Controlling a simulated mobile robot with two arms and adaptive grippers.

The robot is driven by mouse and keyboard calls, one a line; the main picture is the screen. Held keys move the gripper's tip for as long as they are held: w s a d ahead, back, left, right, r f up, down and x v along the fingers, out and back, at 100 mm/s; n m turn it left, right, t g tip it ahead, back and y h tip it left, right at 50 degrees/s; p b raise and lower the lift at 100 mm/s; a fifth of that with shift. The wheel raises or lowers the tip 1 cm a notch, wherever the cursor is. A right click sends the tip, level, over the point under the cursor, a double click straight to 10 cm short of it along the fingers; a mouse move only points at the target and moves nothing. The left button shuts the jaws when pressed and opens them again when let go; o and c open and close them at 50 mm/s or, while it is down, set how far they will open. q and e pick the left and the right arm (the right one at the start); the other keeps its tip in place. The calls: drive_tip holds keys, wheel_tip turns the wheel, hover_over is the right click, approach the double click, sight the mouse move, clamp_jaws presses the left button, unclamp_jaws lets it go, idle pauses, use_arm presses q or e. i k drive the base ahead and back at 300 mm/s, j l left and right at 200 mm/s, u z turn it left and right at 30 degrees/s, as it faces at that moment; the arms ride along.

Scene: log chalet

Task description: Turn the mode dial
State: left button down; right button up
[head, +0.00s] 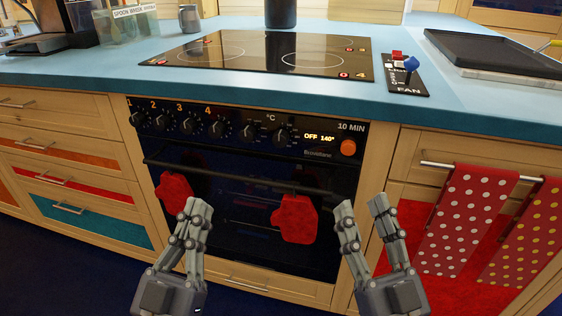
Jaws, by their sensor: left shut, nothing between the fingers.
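The oven's black control panel (230,128) faces me below the hob. It carries a row of black knobs; four are numbered 1 to 4. To their right are two more dials, one under a °C mark (249,132) and one (281,137) beside a display reading OFF 140°. I cannot tell which is the mode dial. My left gripper (197,207) is shut and empty, in front of the oven door, below and left of these dials. My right gripper (362,204) is open and empty near the oven's right edge. Neither touches a dial.
Two red mitts (174,190) (295,219) hang on the oven door handle (240,177). Dotted towels (463,220) hang from a rail at right. The blue worktop (340,91) holds the glass hob (260,54), a fan switch plate (404,77) and a black tray (495,52).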

sight(248, 133)
drive_tip(key=k, duration=1)
